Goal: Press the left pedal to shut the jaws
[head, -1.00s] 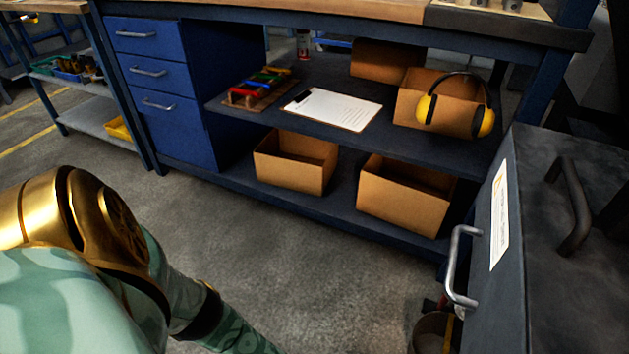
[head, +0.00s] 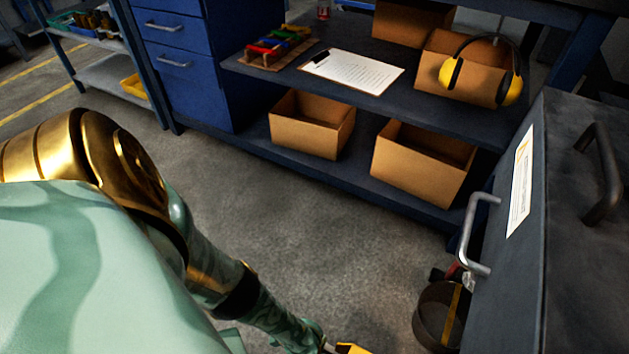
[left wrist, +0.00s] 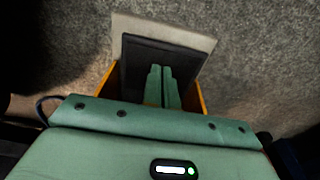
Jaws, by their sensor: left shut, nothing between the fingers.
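In the left wrist view a foot pedal with a black tread (left wrist: 140,58), orange side walls (left wrist: 201,97) and a pale grey plate at its far end lies on the concrete floor. The green fingers of my left gripper (left wrist: 162,70) are shut and empty. They lie over the tread in the picture; I cannot tell whether they touch it. In the head view my left arm reaches down to the bottom edge, where only a yellow-orange corner (head: 350,349) shows beside its end. The jaws and my right gripper are out of view.
A dark grey cabinet (head: 575,230) with metal handles stands at the right, a round dark bin (head: 430,318) beside it. A blue workbench (head: 420,205) with cardboard boxes and a clipboard (head: 352,72) stands behind. The floor (head: 300,225) between is clear.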

